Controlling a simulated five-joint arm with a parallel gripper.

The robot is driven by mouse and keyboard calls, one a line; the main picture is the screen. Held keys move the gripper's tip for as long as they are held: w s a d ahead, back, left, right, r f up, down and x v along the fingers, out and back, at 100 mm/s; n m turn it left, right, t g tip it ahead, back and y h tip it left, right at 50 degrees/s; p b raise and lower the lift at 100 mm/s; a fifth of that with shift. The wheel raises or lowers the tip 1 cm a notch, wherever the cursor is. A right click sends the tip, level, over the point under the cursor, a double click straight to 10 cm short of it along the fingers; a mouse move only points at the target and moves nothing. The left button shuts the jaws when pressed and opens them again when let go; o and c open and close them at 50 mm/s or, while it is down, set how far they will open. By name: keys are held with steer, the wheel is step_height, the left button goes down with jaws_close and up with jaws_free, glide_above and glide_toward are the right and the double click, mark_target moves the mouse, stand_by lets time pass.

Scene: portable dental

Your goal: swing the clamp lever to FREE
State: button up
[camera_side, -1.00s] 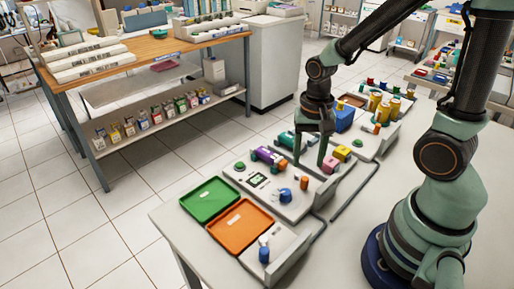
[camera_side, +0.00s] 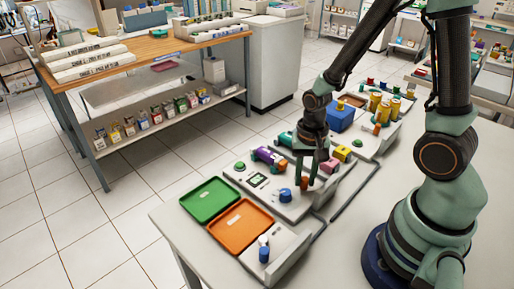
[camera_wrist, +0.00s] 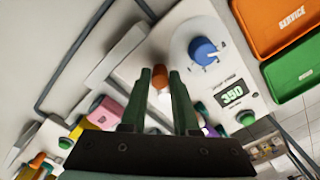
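My gripper (camera_side: 304,184) points down over the white control unit (camera_side: 276,203), at its right part. Its two green fingers show apart in the wrist view (camera_wrist: 160,73). A small orange part (camera_side: 304,183), perhaps the clamp lever, sits between or just beyond the fingertips. It also shows in the wrist view (camera_wrist: 160,77), with a pale piece beside it. I cannot tell whether the fingers touch it. No FREE marking is readable. A blue knob (camera_side: 285,194) is beside it on the unit, left of my gripper; it is large in the wrist view (camera_wrist: 203,51).
A display (camera_wrist: 232,95) reads 350. The green tray (camera_side: 210,200) and orange tray (camera_side: 240,227) lie left of the unit. A blue-topped part (camera_side: 264,254) stands at the near end. Purple (camera_side: 268,155), pink (camera_side: 329,165) and yellow (camera_side: 342,153) parts crowd the unit behind my gripper.

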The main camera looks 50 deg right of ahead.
jaws_close()
steer(key=n, duration=0.1)
steer(key=d+n, duration=0.1)
steer(key=shift+s+n, duration=0.2)
steer(key=shift+n, duration=0.1)
steer(key=n, duration=0.1)
steer(key=d+n, duration=0.1)
steer(key=n, duration=0.1)
steer(key=shift+s+n, duration=0.1)
steer(key=shift+n, duration=0.2)
steer(key=n, duration=0.1)
steer(key=d+n, duration=0.1)
steer(key=n, duration=0.1)
steer(key=shift+d+n, duration=0.15)
steer(key=shift+n, duration=0.15)
steer(key=shift+w+d+n, duration=0.25)
steer(key=shift+d+n, duration=0.1)
steer(key=shift+n, duration=0.7)
steer(key=shift+w+d+n, duration=0.2)
steer(key=shift+d+n, duration=0.1)
steer(key=shift+n, duration=0.75)
